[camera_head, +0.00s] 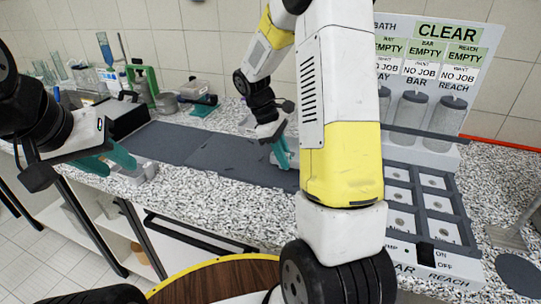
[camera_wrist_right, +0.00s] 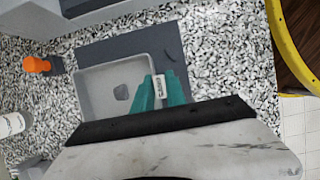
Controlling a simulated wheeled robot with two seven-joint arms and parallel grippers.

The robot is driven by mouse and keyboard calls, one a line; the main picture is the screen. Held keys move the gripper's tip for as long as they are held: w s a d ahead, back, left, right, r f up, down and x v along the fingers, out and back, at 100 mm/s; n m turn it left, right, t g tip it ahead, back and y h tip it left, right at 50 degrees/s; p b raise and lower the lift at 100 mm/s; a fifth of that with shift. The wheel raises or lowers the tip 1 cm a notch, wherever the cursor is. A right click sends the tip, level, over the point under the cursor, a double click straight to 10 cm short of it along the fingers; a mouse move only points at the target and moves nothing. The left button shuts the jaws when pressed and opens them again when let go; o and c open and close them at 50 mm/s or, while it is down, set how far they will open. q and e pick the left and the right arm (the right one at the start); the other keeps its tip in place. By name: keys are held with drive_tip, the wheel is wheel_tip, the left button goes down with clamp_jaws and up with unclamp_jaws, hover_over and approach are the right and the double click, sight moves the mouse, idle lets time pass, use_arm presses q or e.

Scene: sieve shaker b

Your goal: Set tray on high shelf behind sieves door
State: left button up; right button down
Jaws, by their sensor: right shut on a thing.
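The tray (camera_wrist_right: 100,78) is a shallow pale grey box with raised walls in the right wrist view, with a small dark patch on its floor. My right gripper (camera_wrist_right: 160,92) has its teal fingers on either side of a white labelled tab (camera_wrist_right: 158,86) at the tray's edge and is shut on it. In the head view my right gripper (camera_head: 283,152) is low over the counter, and my arm hides most of the tray. My left gripper (camera_head: 106,161) has its teal fingers apart, near a small pale object (camera_head: 137,172) at the counter's front edge. I see no sieves door or high shelf.
Dark mats (camera_head: 228,152) lie on the speckled counter (camera_head: 215,190). A panel (camera_head: 430,33) reading CLEAR and EMPTY stands at right, behind a compartment rack (camera_head: 431,181). Glassware and a green stand (camera_head: 143,80) are at back left. An orange item (camera_wrist_right: 36,64) lies beside the tray.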

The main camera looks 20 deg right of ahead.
drive_tip(key=shift+f, duration=1.65)
drive_tip(key=shift+f, duration=0.1)
drive_tip(key=c, duration=1.4)
unclamp_jaws()
drive_tip(key=shift+o, duration=0.2)
